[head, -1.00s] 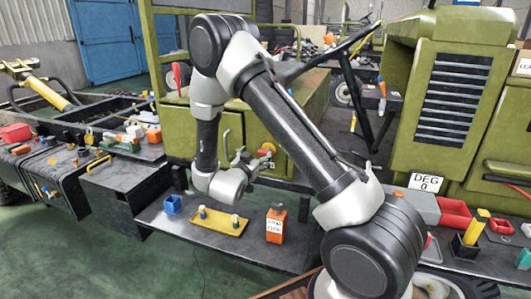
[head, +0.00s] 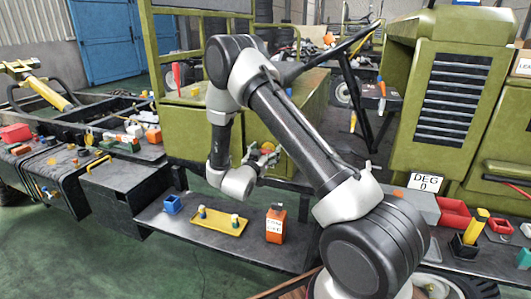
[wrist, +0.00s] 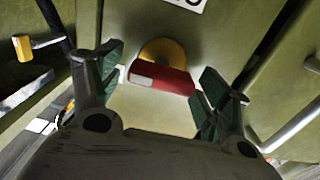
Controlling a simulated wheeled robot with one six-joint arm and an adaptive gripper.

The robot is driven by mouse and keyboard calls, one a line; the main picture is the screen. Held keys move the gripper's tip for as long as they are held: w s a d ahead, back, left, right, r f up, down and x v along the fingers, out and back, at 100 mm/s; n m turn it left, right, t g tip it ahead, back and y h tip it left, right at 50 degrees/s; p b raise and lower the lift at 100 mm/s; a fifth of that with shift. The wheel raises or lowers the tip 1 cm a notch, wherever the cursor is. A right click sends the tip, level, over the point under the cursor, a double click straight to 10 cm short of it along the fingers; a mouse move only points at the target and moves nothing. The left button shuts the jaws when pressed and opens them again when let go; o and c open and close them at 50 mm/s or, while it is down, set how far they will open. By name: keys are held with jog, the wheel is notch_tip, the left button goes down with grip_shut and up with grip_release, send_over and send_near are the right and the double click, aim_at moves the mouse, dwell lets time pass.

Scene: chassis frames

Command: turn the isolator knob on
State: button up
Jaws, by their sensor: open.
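The isolator knob (wrist: 162,79) is a red bar handle on a round yellow base, set on the olive-green panel (wrist: 160,115). In the wrist view its bar lies nearly level, tilted slightly down to the right. My gripper (wrist: 162,62) is open, with one green-padded finger at each side of the knob. I see small gaps at the bar's ends but cannot tell how deep the fingers reach. In the head view my gripper (head: 257,160) is at the green box, and the knob (head: 267,148) shows small and partly covered by the fingers.
In the wrist view, a yellow-ended part (wrist: 22,47) stands left and a grey rail (wrist: 295,125) runs at right.

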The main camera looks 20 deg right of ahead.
jog(key=c, duration=1)
jog(key=shift+m, duration=0.3)
jog(key=m, duration=0.3)
jog(key=shift+s+d+m, duration=0.1)
jog(key=shift+m, duration=0.3)
jog(key=m, duration=0.4)
jog(key=shift+s+f, duration=0.1)
jog(key=m, duration=0.5)
jog(key=shift+d+f, duration=0.1)
jog(key=shift+f, duration=0.05)
jog(key=shift+s+f+m, duration=0.1)
jog(key=shift+f+m, duration=0.05)
jog(key=shift+m, duration=2.15)
